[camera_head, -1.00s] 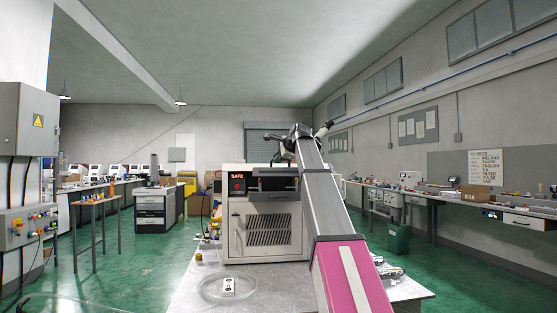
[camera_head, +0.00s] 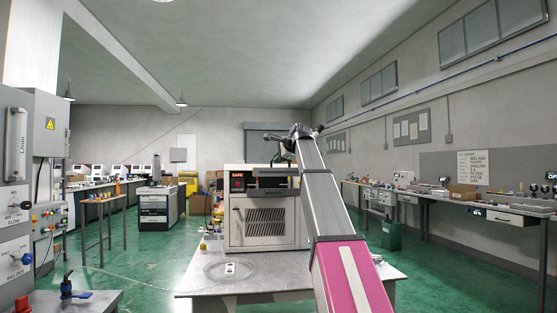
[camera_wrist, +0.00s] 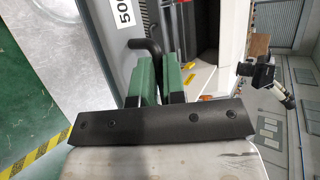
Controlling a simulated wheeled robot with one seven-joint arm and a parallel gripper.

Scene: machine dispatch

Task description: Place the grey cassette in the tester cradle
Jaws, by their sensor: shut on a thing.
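My gripper (camera_wrist: 161,82) has two green fingers, seen in the wrist view. They are shut on a black bent bar (camera_wrist: 147,46) that looks like a handle and runs down between them. What the bar belongs to is not clear. In the head view the end of my arm is in front of the upper part of a white machine (camera_head: 264,222) with a SAFE display, and my fingers cannot be made out there. The machine has a dark slot at its upper front. I cannot make out the grey cassette or the tester cradle for certain.
The machine stands on a grey table (camera_head: 250,283). A clear round dish (camera_head: 208,273) with a small white piece (camera_head: 230,268) is at its front left. A grey cabinet (camera_head: 48,125) and control panels are at the left. Green floor (camera_head: 150,262) lies open between them.

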